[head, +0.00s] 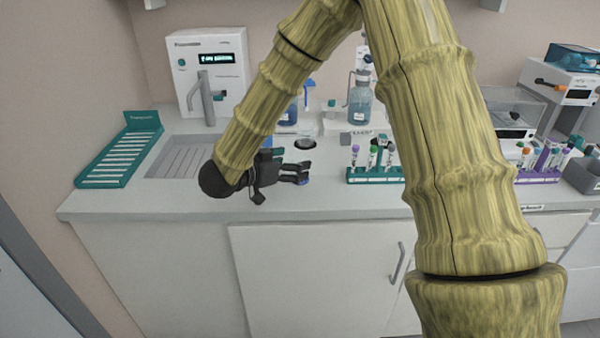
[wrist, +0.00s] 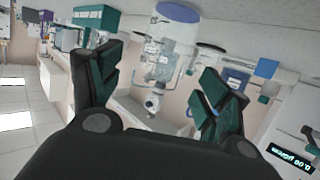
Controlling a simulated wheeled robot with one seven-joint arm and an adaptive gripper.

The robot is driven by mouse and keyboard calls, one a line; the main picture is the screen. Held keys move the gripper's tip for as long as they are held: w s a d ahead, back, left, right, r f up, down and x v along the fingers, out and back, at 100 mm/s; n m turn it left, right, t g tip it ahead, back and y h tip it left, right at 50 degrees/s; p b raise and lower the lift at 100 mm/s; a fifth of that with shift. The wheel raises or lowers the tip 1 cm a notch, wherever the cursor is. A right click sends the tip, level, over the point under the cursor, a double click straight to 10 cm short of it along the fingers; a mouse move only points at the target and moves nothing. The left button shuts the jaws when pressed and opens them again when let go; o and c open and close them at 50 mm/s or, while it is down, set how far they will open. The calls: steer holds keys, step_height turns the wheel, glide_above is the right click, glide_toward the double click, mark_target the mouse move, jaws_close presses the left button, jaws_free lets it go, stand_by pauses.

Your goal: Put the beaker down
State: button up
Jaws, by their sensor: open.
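A clear beaker with a little blue at its base (wrist: 178,14) shows in the wrist view, which is turned nearly upside down. It is in front of the gap between my fingers and appears upright on the counter; its clear walls are hard to make out. In the head view only a small blue patch (head: 303,183) shows at the fingertips, likely the beaker's base. My gripper (head: 304,172) is open, low over the counter near its front edge, with its fingers pointing right. In the wrist view my gripper (wrist: 160,85) has its two fingers wide apart, not closed on anything.
A teal tube rack (head: 375,175) stands to the right of my gripper. Behind are a dispenser bottle (head: 360,100), a blue-topped bottle (head: 288,112) and a dark round spot (head: 305,143). A sink (head: 180,158) and tap (head: 207,100) are to the left.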

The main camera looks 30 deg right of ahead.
steer(key=shift+p+x, duration=0.35)
steer(key=shift+x, duration=1.95)
steer(key=shift+w+a+f, duration=0.1)
steer(key=shift+c, duration=0.4)
steer(key=c, duration=1)
